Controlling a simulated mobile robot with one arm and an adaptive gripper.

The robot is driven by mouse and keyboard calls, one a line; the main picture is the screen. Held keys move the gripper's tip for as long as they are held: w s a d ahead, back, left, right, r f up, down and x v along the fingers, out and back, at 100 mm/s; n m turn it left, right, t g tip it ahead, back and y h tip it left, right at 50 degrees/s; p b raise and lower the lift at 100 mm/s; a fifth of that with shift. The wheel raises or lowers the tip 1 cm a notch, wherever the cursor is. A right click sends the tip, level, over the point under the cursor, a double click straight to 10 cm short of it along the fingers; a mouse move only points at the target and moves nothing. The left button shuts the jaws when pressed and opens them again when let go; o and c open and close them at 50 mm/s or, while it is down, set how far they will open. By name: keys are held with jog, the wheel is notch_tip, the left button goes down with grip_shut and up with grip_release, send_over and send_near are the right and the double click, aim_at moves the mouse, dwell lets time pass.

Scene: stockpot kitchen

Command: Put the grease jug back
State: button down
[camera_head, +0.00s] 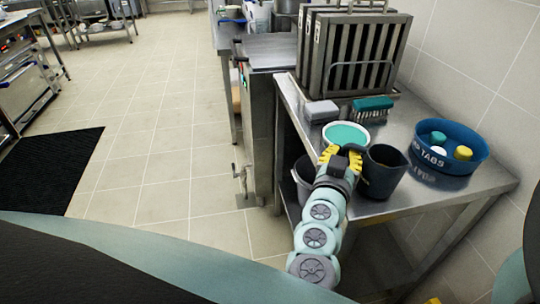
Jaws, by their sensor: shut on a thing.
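The dark grey jug (384,174), which I take to be the grease jug, is upright and open-topped over the front of the steel table (459,199). My gripper (340,156), with yellow fingers, is at the jug's left side and shut on it. The exact grip on the jug is hidden behind my wrist and fingers. I cannot tell whether the jug's base touches the tabletop. A white-rimmed round tub with a teal top (346,134) is just behind my fingers.
A blue tub (449,158) with coloured tabs stands right of the jug. A teal brush (373,104), a grey block (321,110) and a metal rack (352,50) are behind. A grey bucket (303,187) sits left of my wrist. The tiled floor at left is open, with a black mat (45,168).

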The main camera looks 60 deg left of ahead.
jog(key=shift+a+f, duration=0.1)
jog(key=shift+f, duration=0.1)
jog(key=c, duration=1.1)
grip_release()
jog(key=shift+c, duration=0.2)
jog(key=shift+s, duration=0.3)
jog(key=p+v, duration=0.1)
jog(key=v, duration=1)
jog(key=shift+d, duration=0.3)
jog(key=shift+s, duration=0.1)
